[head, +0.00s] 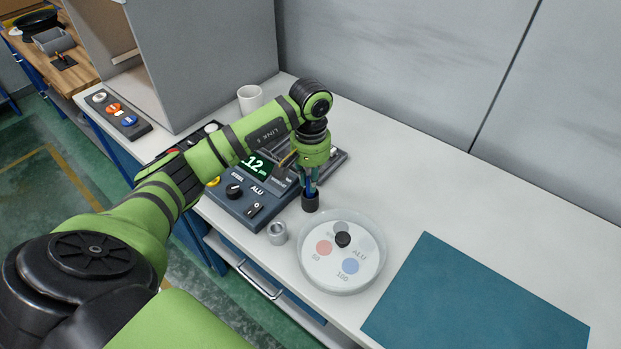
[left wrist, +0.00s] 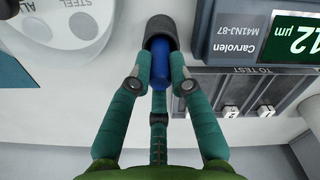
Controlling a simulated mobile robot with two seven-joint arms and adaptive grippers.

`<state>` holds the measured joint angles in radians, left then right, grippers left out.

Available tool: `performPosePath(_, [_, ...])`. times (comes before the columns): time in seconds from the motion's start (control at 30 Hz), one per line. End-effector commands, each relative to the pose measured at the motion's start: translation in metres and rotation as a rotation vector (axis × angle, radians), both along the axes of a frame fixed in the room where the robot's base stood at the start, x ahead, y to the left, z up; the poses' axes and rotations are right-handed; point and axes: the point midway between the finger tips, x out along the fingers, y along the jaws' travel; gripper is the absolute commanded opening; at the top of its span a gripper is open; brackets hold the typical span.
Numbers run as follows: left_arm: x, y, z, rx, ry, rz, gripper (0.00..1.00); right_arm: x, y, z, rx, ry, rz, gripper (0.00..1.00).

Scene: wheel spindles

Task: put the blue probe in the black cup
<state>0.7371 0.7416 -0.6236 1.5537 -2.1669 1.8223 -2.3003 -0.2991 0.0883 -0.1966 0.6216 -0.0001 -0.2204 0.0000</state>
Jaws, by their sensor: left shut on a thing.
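My left gripper (head: 310,181) points down over the table and is shut on the blue probe (left wrist: 160,66). In the left wrist view its fingertips (left wrist: 160,85) grip both sides of the probe. The black cup (head: 310,201) stands upright directly below the gripper; it also shows in the left wrist view (left wrist: 161,29). The probe's lower end appears within the cup's rim; how deep it sits I cannot tell. In the head view the fingers mostly hide the probe. My right gripper is not in view.
A gauge with a green display (head: 250,200) stands close left of the cup. A round dish (head: 342,284) with coloured discs and a metal ring (head: 277,233) are in front. A white mug (head: 250,98) stands behind. A teal mat (head: 470,305) lies right; the back right is clear.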

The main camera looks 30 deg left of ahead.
Motion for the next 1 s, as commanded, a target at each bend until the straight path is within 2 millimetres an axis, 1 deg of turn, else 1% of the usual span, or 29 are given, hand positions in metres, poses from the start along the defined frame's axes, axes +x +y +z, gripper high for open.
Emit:
performPosePath(0.07, [0.000,0.000,-0.003,0.000,-0.001,0.000,0.00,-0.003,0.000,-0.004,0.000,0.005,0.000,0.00])
performPosePath(0.1, [0.000,0.000,-0.003,0.000,0.000,0.000,0.28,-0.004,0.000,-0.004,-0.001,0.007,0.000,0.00])
performPosePath(0.13, [0.000,0.000,-0.002,0.000,0.000,0.000,0.40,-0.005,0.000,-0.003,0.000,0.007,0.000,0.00])
performPosePath(0.17, [0.000,0.000,-0.002,0.000,0.000,0.000,0.44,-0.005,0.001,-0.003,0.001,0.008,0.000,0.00])
performPosePath(0.47, [0.000,0.000,-0.002,0.000,0.000,0.000,0.44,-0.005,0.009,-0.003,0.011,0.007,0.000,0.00])
performPosePath(0.57, [0.000,0.000,0.002,0.000,0.001,0.000,0.44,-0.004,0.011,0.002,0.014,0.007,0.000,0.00])
performPosePath(0.63, [0.001,0.000,0.006,0.000,-0.003,0.000,0.44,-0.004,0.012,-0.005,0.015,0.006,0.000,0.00])
performPosePath(0.77, [0.002,0.001,0.029,0.002,-0.008,0.000,0.44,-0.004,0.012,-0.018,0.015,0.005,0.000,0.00])
performPosePath(0.93, [0.002,0.001,0.069,0.001,-0.008,0.001,0.44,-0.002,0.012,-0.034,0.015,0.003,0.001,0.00])
performPosePath(0.97, [0.002,0.001,0.075,0.002,-0.007,0.000,0.44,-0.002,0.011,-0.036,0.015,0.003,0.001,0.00])
performPosePath(1.0, [0.002,0.001,0.085,0.002,-0.006,0.000,0.44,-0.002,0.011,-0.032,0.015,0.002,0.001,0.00])
